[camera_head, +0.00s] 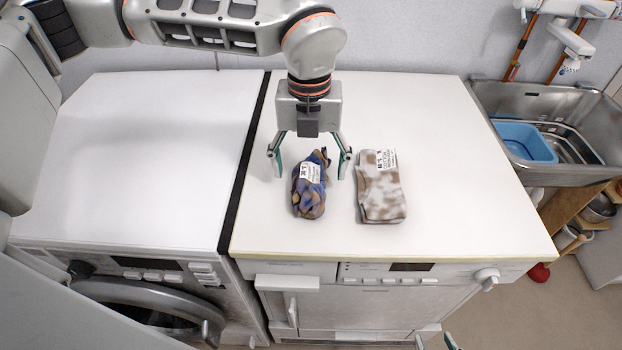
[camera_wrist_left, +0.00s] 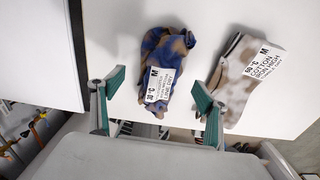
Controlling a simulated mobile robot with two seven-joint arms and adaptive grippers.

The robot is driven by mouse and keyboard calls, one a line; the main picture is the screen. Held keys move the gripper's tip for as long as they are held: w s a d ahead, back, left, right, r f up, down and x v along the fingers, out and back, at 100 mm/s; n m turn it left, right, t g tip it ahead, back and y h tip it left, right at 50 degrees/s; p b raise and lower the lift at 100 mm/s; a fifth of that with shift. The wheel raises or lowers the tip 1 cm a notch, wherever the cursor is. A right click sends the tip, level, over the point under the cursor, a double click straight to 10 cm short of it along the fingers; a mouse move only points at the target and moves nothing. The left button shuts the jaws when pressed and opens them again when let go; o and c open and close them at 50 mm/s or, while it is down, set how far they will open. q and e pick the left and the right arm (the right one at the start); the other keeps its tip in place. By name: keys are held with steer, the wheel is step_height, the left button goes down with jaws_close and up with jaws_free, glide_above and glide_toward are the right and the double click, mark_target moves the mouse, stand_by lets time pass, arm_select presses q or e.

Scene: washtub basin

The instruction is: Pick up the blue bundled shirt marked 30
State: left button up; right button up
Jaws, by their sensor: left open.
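The blue and brown bundled shirt (camera_head: 308,201) lies on the white machine top, with a white tag; it also shows in the left wrist view (camera_wrist_left: 176,48), where the tag reads "30 °C M". My left gripper (camera_head: 311,173) is open above the shirt, pointing down, with one finger on each side of it. In the left wrist view the two green-padded fingertips (camera_wrist_left: 158,87) flank the tagged end, and nothing is held. The head view cannot settle whether the fingers touch the top. Only a tip of my right gripper (camera_head: 451,340) shows at the bottom edge.
A beige and white folded garment (camera_head: 381,194) tagged "60 °C M" lies close right of the shirt. A second white machine (camera_head: 140,150) stands left across a dark gap. A metal sink (camera_head: 593,105) with a blue basin (camera_head: 527,143) is at right.

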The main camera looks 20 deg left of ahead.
mark_target(310, 179)
arm_select(q)
steer(key=shift+f, duration=1.6)
steer(key=shift+s, duration=0.1)
steer(key=c, duration=1.3)
steer(key=shift+r, duration=0.15)
